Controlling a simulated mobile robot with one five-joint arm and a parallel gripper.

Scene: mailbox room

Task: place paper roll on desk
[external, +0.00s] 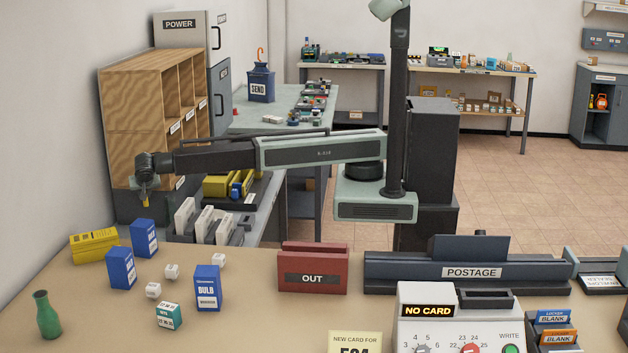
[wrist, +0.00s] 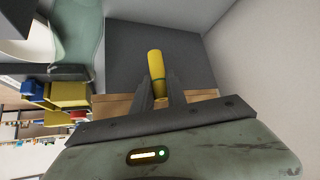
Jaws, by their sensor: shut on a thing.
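My gripper (external: 144,198) points down at the left, in front of the wooden pigeonhole cabinet and above the back left part of the desk. In the wrist view my gripper (wrist: 160,92) is shut on a slim yellow roll (wrist: 155,66) with a dark band near its lower end. I cannot tell for sure that it is the paper roll. In the external view only a small yellow bit shows at the fingers. The tan desk (external: 262,318) fills the front. The roll is off the desk, in the air.
The desk holds a yellow box (external: 94,246), several blue boxes (external: 207,288), small white cubes, a green bottle (external: 47,316), a red OUT tray (external: 312,270) and the POSTAGE unit (external: 470,272). Bare desk lies left of the OUT tray. The wooden cabinet (external: 119,124) and wall are close by.

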